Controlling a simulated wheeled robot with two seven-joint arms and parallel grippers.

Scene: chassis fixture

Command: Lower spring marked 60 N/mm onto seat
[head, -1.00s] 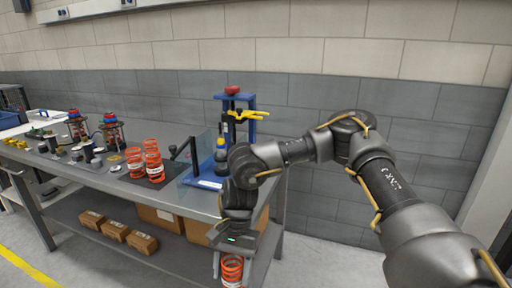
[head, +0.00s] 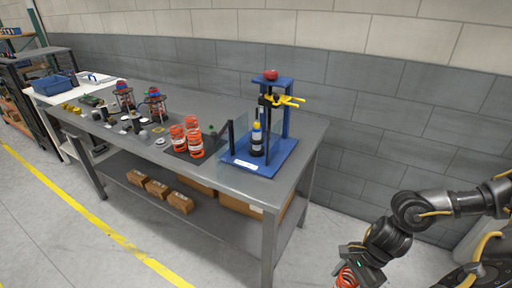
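My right gripper (head: 348,268) is at the bottom edge, low in front of the bench. It appears shut on an orange coil spring (head: 346,279), cut off by the frame; its marking cannot be read. More orange springs (head: 194,143) stand on a dark mat at the bench's middle. A blue press stand (head: 287,108) with a red knob, yellow clamp arms and a clear shield stands at the bench's right end. A dark damper with a yellow top (head: 257,140) stands upright in it. I cannot make out which part is the seat. My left gripper is out of view.
The grey bench (head: 232,184) has a bare front right edge between my gripper and the press. Two assembled spring units (head: 156,104) and small parts stand farther left. Cardboard boxes (head: 180,203) lie on the lower shelf. The floor in front is clear.

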